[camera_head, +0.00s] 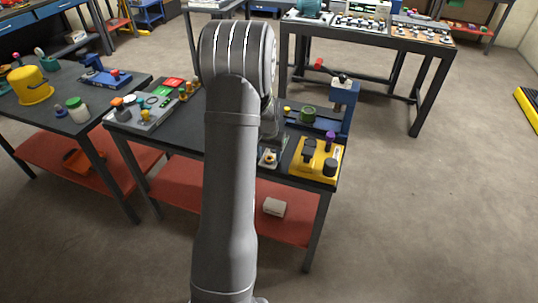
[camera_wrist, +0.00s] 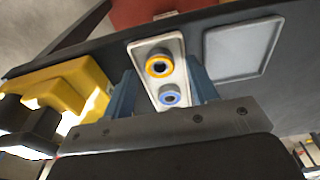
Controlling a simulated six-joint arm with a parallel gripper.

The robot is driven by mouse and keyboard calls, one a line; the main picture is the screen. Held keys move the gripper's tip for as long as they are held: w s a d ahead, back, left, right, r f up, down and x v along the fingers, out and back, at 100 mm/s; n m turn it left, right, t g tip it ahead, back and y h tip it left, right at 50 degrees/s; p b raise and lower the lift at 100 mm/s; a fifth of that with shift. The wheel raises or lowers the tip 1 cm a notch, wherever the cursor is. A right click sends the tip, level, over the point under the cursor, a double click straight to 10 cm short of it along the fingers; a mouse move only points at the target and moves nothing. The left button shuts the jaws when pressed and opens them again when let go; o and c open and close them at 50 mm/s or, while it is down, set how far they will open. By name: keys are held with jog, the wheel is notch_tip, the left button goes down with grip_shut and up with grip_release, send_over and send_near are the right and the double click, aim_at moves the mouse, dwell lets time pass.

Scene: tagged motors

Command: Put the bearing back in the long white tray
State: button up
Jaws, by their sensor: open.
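A long white tray (camera_wrist: 145,50) lies on the dark bench top (camera_wrist: 90,57), seen between my fingers in the wrist view. A part with an orange-yellow ring (camera_wrist: 159,65) and a smaller part with a blue ring (camera_wrist: 170,96) appear in it; I cannot tell which is the bearing. In the head view, the tray (camera_head: 263,163) shows just right of my arm. My gripper (camera_wrist: 161,78) is open, with one blue finger on each side of the tray. The arm hides most of the gripper in the head view, and finger contact cannot be told.
A wider, empty pale tray (camera_wrist: 243,48) lies right of the long one in the wrist view. A yellow block with black knobs (camera_head: 317,158) stands near the bench's right end, with a blue press-like stand (camera_head: 343,98) behind it. A grey tray of parts (camera_head: 145,112) stands left.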

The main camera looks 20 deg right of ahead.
aim_at(268, 162)
notch_tip(268, 162, up, 12)
jog(key=s+a, duration=0.1)
jog(key=shift+r, duration=0.2)
jog(key=f, duration=0.8)
jog(key=w+d+f, duration=0.1)
jog(key=f, duration=0.4)
jog(key=shift+f, duration=0.1)
jog(key=shift+r, duration=0.3)
